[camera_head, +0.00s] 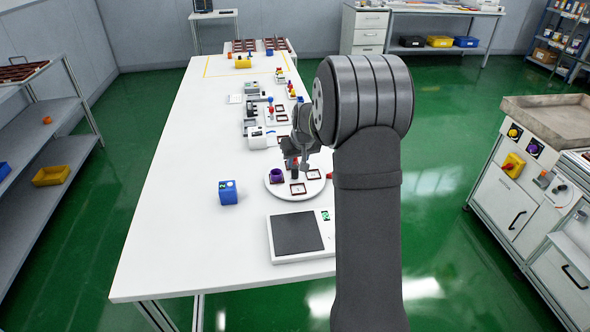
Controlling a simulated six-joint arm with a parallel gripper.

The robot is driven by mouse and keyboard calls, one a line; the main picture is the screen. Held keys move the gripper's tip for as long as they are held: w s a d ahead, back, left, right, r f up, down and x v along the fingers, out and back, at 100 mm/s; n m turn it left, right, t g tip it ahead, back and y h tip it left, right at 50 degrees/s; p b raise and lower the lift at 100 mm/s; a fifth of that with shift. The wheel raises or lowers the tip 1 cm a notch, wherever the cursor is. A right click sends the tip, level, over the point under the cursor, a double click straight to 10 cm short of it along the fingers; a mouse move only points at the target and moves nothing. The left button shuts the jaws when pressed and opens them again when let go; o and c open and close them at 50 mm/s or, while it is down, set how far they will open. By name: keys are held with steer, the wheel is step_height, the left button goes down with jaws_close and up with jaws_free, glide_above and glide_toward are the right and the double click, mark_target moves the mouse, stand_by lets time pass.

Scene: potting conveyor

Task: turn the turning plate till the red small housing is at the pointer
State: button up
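The turning plate (279,190) is a round white disc on the table. A purple round part (277,176) sits on its left side. Two dark red square frames lie on it, one at the front (298,188) and one at the right (313,174). My gripper (293,172) is over the back middle of the plate, pointing down. Something dark and red shows at its tips; I cannot tell whether this is a finger or a part, nor whether it touches the plate. I cannot clearly make out the pointer or tell which part is the red small housing. My arm hides some of the area behind the plate.
A scale with a dark square pan (298,234) stands in front of the plate. A blue box (228,193) stands to the left. Several small devices and parts trays line the table behind, including a white device (258,138). The table's left side is clear.

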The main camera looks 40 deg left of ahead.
mark_target(295, 168)
steer(key=x, duration=0.6)
jaws_close()
